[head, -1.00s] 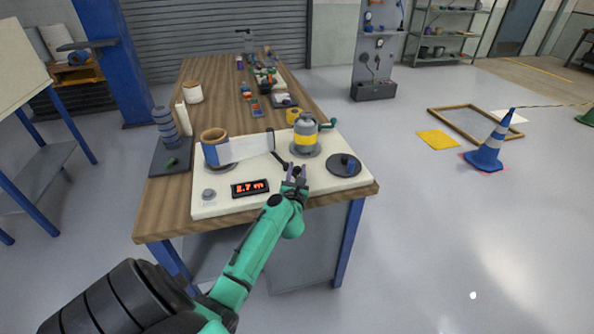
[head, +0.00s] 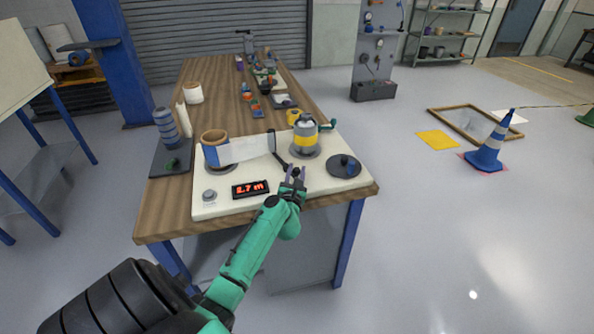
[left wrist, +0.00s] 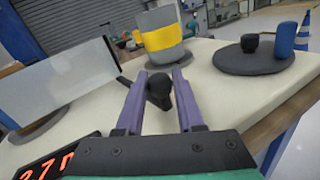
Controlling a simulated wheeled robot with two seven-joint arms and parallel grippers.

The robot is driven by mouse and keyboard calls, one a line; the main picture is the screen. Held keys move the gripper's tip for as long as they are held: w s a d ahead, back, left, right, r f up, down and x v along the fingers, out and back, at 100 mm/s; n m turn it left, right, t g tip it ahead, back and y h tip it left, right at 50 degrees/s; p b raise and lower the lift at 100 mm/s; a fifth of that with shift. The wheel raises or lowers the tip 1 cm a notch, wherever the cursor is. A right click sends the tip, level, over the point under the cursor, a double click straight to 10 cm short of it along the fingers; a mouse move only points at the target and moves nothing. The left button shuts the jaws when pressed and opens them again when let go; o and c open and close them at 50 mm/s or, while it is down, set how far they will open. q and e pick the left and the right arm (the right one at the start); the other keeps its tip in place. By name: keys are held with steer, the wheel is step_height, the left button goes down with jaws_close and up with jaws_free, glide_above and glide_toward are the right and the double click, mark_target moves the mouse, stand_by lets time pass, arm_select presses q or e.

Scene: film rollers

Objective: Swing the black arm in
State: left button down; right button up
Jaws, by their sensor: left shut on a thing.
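The black arm (head: 281,161) lies over the cream panel (head: 225,207) in the head view. It runs from near the black upright at the end of the film to a rounded knob, seen in the left wrist view as a black knob (left wrist: 159,90). My left gripper (head: 295,169) is at the front of the panel, its purple fingers shut on this knob. A pale film strip (head: 245,149) stretches from the brown-cored roll (head: 213,138) at left toward the upright. My right gripper is not in view.
A grey canister with a yellow band (head: 305,138) stands just behind the gripper. A black disc with a blue peg (head: 344,168) sits to the right. A red display (head: 250,188) and a grey knob (head: 209,195) are at the front left.

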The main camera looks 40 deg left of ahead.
arm_select(q)
steer(key=shift+s+a+r+m+t+h+p, duration=0.15)
steer(key=shift+s+m+t+h+p, duration=0.3)
steer(key=shift+h+p, duration=0.25)
steer(key=shift+s+a+m+t+h+p, duration=0.1)
steer(key=shift+s+m+t+h+p, duration=0.1)
steer(key=shift+m+h, duration=0.25)
steer(key=shift+s+a+m+t+h+p, duration=0.1)
steer(key=shift+m+t+h+p, duration=0.15)
steer(key=shift+h, duration=0.2)
steer(key=shift+s+a+f+m+h, duration=0.1)
steer(key=shift+s+f+m+h, duration=0.05)
steer(key=shift+m+h, duration=0.3)
steer(key=shift+s+a+f+m+h, duration=0.1)
steer(key=shift+f+m+h, duration=0.1)
steer(key=shift+h, duration=0.35)
steer(key=shift+s+a+m+t+h+b, duration=0.15)
steer(key=shift+s+m+t+h+b, duration=0.2)
steer(key=shift+h, duration=0.3)
steer(key=shift+s+a+m+t+h+b, duration=0.1)
steer(key=shift+a+m+t+h+b, duration=0.05)
steer(key=shift+m+h, duration=0.4)
steer(key=shift+r, duration=0.1)
steer(key=c, duration=0.5)
jaws_free()
steer(key=shift+c, duration=0.2)
